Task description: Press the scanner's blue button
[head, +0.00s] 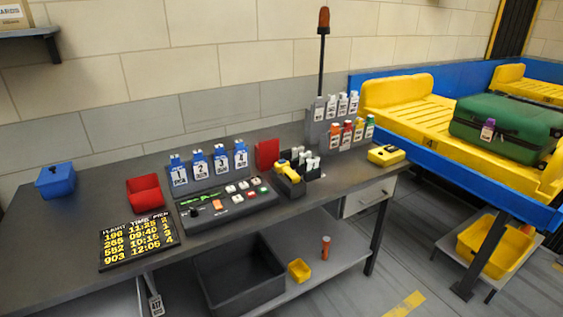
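A yellow and black hand-held device (285,169), which looks like the scanner, sits in or against a dark holder (291,186) on the grey bench. I cannot make out a blue button on it at this size. A separate low yellow device (386,155) with a dark patch lies near the bench's right end. No blue button shows clearly there either. Neither of my grippers is in view.
A dark control panel (234,212) has white, red, green and orange controls. Blue-topped numbered bottles or tags (200,165) stand behind it. A departures board (138,241), red bin (144,194) and blue bin (56,180) are left. A green suitcase (505,128) lies on a yellow conveyor tray (397,92).

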